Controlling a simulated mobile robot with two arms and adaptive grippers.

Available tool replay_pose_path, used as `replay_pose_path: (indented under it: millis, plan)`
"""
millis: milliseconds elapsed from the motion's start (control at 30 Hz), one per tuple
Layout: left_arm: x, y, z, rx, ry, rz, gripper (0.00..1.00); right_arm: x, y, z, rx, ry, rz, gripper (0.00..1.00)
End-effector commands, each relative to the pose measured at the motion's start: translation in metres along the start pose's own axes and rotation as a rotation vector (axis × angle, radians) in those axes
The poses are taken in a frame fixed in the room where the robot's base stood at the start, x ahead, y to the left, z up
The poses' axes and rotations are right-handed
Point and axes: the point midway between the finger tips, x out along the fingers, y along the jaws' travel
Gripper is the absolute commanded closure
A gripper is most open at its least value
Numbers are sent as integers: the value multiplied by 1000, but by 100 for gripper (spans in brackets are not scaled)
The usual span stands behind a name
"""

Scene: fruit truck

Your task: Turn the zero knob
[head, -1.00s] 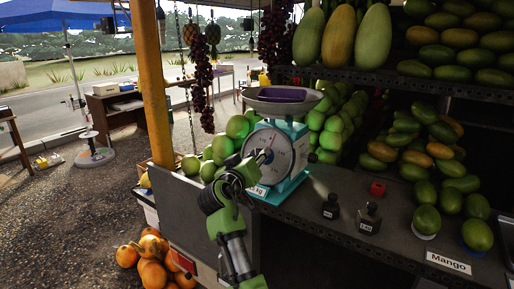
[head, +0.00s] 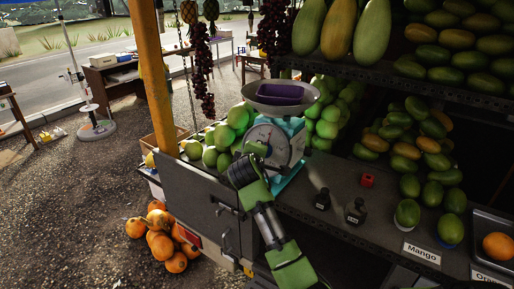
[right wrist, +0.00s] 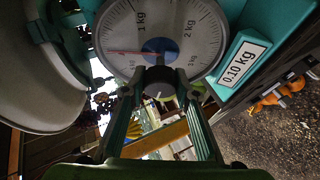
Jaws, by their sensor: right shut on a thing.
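The teal scale (head: 297,160) stands on the stall counter, with its round white dial (head: 265,138) facing me. In the right wrist view the dial (right wrist: 190,30) fills the top, with a red needle pointing left from a blue hub. The dark zero knob (right wrist: 160,80) sits just below the hub. My right gripper (right wrist: 160,88) is shut on the knob, one finger on each side. In the head view my right gripper (head: 252,158) is at the lower dial and the knob is hidden. My left gripper is not in view.
Two dark weights (head: 355,211) and a red block (head: 367,180) stand to the right. A label (right wrist: 246,63) reads 0.10 kg.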

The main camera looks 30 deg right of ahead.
Motion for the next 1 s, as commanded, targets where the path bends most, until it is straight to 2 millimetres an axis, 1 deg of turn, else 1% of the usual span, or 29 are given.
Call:
replay_pose_path:
  millis: [33, 600, 800, 1000]
  plan:
    - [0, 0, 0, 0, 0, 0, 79, 0, 4, 0, -39, -1, -11, 93]
    - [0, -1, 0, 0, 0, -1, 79, 1, 5, 0, -526, -19, -243, 93]
    - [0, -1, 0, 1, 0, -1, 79, 1, 4, 1, -671, -23, -315, 93]
    - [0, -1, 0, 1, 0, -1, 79, 1, 4, 0, -780, -26, -367, 93]
